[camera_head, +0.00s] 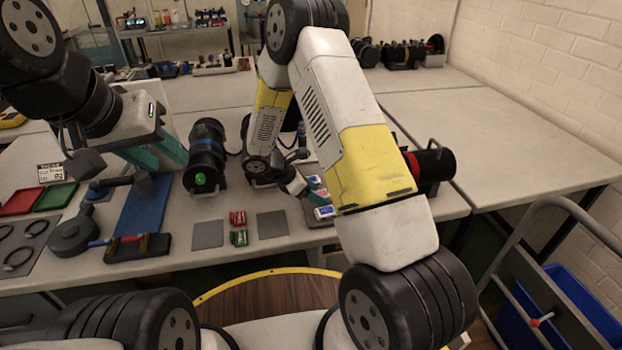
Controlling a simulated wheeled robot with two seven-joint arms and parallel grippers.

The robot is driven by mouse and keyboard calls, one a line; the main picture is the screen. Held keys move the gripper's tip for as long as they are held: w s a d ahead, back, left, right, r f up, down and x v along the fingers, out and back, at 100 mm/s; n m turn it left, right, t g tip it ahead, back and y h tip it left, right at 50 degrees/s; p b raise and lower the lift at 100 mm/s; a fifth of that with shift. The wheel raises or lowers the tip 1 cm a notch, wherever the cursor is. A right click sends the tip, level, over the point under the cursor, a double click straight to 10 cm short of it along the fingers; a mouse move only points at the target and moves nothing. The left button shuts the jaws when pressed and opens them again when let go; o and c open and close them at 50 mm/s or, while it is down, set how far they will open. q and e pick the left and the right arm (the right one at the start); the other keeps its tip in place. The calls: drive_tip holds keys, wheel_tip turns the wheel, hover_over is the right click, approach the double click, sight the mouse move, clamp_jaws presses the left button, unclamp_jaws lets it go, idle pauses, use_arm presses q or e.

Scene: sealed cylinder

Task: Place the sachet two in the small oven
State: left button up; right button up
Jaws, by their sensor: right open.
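Small flat packets lie on the bench: a red one (237,218) and a green one (239,237) between two grey mats, and blue-and-white ones (325,212) further right, partly hidden by my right arm. I cannot tell which is sachet two. No object is clearly recognisable as the small oven; a black cylinder with a green end (205,155) stands left of my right gripper. My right gripper (298,186) is open above the bench beside the blue-and-white packets. My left gripper (84,164) is above the left bench, its fingers unclear.
A black cylinder with a red end (435,165) stands right of my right arm. Red and green trays (38,199) and a blue-based stand (145,205) are at left. A cart with a blue bin (565,305) is at lower right. The right-hand bench (500,140) is largely clear.

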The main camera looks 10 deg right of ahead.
drive_tip(key=shift+c, duration=0.4)
clamp_jaws()
drive_tip(key=shift+r, duration=0.1)
drive_tip(key=shift+r, duration=0.5)
drive_tip(key=shift+s+a+r, duration=0.1)
drive_tip(key=shift+s+r, duration=0.2)
drive_tip(key=shift+r, duration=0.35)
drive_tip(key=shift+s+a+r, duration=0.1)
drive_tip(key=shift+s+r, duration=0.2)
drive_tip(key=shift+r, duration=0.3)
drive_tip(key=s+a+r, duration=0.1)
drive_tip(key=s+a, duration=0.3)
drive_tip(key=s, duration=1)
drive_tip(key=w+d+r+n+t+y, duration=0.2)
drive_tip(key=w+r+n+t, duration=0.1)
drive_tip(key=w+r+n, duration=0.3)
drive_tip(key=w+d+r+n+t+y, duration=0.2)
drive_tip(key=w+r+n, duration=0.4)
drive_tip(key=w+r, duration=0.4)
drive_tip(key=shift+w+d+r+t+y, duration=0.4)
drive_tip(key=shift+w+t+y, duration=0.1)
drive_tip(key=shift+y, duration=0.3)
